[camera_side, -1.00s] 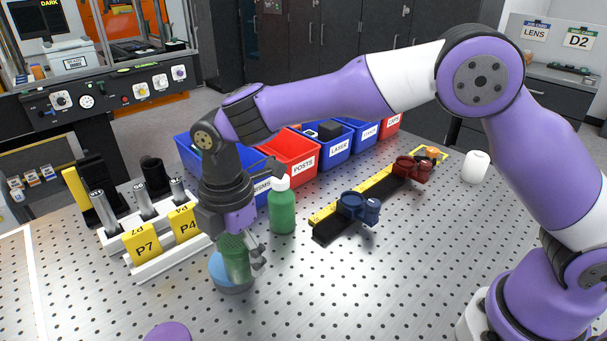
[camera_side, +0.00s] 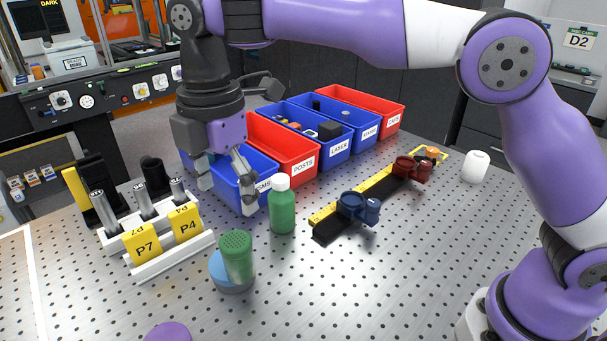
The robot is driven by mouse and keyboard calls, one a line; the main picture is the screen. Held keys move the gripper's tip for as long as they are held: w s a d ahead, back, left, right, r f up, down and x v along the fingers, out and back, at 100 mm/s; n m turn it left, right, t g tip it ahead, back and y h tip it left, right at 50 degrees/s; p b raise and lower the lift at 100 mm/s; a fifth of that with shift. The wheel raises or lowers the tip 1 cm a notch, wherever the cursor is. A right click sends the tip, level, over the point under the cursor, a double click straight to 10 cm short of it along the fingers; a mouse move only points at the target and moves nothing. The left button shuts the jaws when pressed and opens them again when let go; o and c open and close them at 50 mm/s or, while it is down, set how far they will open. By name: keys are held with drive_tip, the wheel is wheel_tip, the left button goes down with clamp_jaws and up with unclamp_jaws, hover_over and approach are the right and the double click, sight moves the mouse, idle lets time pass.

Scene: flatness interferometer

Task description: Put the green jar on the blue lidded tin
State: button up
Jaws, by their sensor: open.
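The green jar (camera_side: 238,262) has a perforated green top and stands upright on the blue lidded tin (camera_side: 219,270). The jar covers much of the tin's lid and looks set toward its right side. The tin sits on the perforated metal table, its grey side showing below the lid. My gripper (camera_side: 226,199) is open and empty, above and behind the jar, apart from it.
A green bottle with a white cap (camera_side: 282,208) stands right of the jar. A white rack (camera_side: 172,252) with P7 and P4 labels is at left. Blue and red bins (camera_side: 300,165) line the back. A black rail (camera_side: 331,229) carries blue and red mounts.

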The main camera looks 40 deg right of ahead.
drive_tip(key=s+d+r+m+t, duration=0.1)
drive_tip(key=s+d+r+m, duration=0.15)
drive_tip(key=d+m, duration=0.3)
drive_tip(key=s+d+r+m+t, duration=0.1)
drive_tip(key=s+d+r+m, duration=0.2)
drive_tip(key=d, duration=0.4)
drive_tip(key=s+d+f+m+t, duration=0.3)
drive_tip(key=s+d+f+m, duration=0.3)
drive_tip(key=m, duration=0.5)
drive_tip(key=s+d, duration=0.2)
drive_tip(key=shift+s+d+m+t, duration=0.25)
drive_tip(key=shift+s+m+t, duration=0.05)
drive_tip(key=shift+s+m, duration=0.05)
drive_tip(key=shift+o, duration=0.5)
